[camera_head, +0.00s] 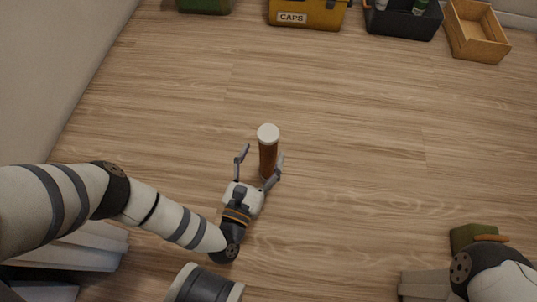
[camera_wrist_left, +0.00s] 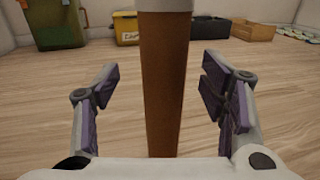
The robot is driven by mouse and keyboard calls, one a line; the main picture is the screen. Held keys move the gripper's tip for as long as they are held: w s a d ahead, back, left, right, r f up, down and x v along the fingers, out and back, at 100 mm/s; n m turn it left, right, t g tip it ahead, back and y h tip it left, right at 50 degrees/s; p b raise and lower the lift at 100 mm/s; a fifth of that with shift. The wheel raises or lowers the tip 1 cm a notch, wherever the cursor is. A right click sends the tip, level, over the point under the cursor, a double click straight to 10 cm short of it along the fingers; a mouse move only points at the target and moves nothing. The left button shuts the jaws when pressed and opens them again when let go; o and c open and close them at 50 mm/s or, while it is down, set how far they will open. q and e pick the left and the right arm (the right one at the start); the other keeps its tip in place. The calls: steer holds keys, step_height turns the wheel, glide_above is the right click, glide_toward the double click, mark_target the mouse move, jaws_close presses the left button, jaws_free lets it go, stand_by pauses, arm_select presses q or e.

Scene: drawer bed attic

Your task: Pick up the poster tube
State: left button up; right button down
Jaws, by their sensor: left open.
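The poster tube (camera_head: 268,157) stands upright on the wooden floor, brown with a white cap on top. In the left wrist view the tube (camera_wrist_left: 162,85) rises through the middle of the picture, between the two fingers. My left gripper (camera_head: 261,160) is open, with a finger on either side of the tube. In the left wrist view my left gripper (camera_wrist_left: 160,92) shows a gap between each finger and the tube. The tube's lower end is hidden behind the gripper body in the wrist view. My right gripper does not show clearly; only part of my right arm is at the lower right.
Along the far side are a green bin (camera_head: 204,5), a yellow box labelled CAPS (camera_head: 305,14), a black crate (camera_head: 402,24) with bottles and a wooden box (camera_head: 477,34). A green object (camera_head: 470,236) is at lower right. The floor around the tube is clear.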

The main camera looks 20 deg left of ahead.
arm_select(q)
steer(key=w, duration=0.3)
steer(key=shift+w+d+b, duration=0.1)
steer(key=shift+w+b, duration=0.15)
steer(key=shift+b, duration=0.05)
jaws_close()
